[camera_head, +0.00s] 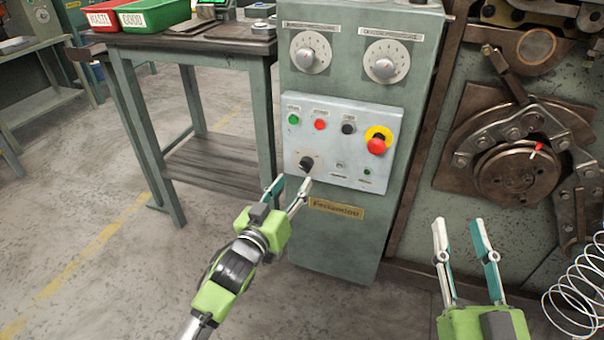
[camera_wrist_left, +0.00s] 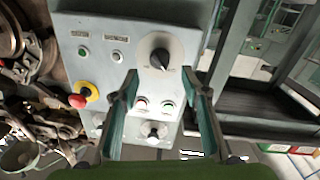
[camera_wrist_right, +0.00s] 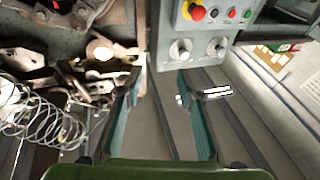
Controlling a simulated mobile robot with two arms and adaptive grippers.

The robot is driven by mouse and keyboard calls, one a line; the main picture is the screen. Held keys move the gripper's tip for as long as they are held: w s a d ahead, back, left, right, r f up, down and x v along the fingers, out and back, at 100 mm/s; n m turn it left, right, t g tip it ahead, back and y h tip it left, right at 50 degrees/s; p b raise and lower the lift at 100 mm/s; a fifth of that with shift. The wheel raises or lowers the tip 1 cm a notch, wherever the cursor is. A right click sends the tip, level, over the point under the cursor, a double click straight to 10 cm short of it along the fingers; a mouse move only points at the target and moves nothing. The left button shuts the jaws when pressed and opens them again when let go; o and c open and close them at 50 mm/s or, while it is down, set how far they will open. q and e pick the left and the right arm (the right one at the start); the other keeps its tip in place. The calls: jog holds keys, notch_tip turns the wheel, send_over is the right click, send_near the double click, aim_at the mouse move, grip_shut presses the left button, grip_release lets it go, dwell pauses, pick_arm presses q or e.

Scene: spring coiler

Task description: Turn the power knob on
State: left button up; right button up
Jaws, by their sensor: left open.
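My left gripper (camera_head: 289,187) is open and empty, just below and in front of the knob, with no visible contact. My right gripper (camera_head: 457,222) is open and empty, to the right of the cabinet, away from the panel. Nothing hides the knob.
The panel also carries a green button (camera_head: 293,119), a red button (camera_head: 320,124) and a red emergency stop (camera_head: 377,145). Two dials (camera_head: 311,52) sit above. A workbench (camera_head: 190,42) stands left, the coiler (camera_head: 517,174) right, and a wire spring (camera_head: 580,290) lower right.

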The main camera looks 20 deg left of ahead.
aim_at(303, 169)
pick_arm(q)
jog(key=w, duration=0.2)
jog(key=w+b, duration=0.1)
jog(key=w, duration=0.3)
jog(key=shift+d, duration=0.3)
jog(key=shift+w+b, duration=0.25)
jog(key=shift+b, duration=0.05)
pick_arm(e)
jog(key=s+r+t+y, duration=0.1)
jog(key=s+r+t, duration=0.3)
jog(key=r, duration=0.4)
jog(key=shift+s+t+y, duration=0.2)
jog(key=shift+t+y, duration=0.1)
jog(key=shift+t, duration=0.1)
pick_arm(q)
jog(key=c, duration=1.1)
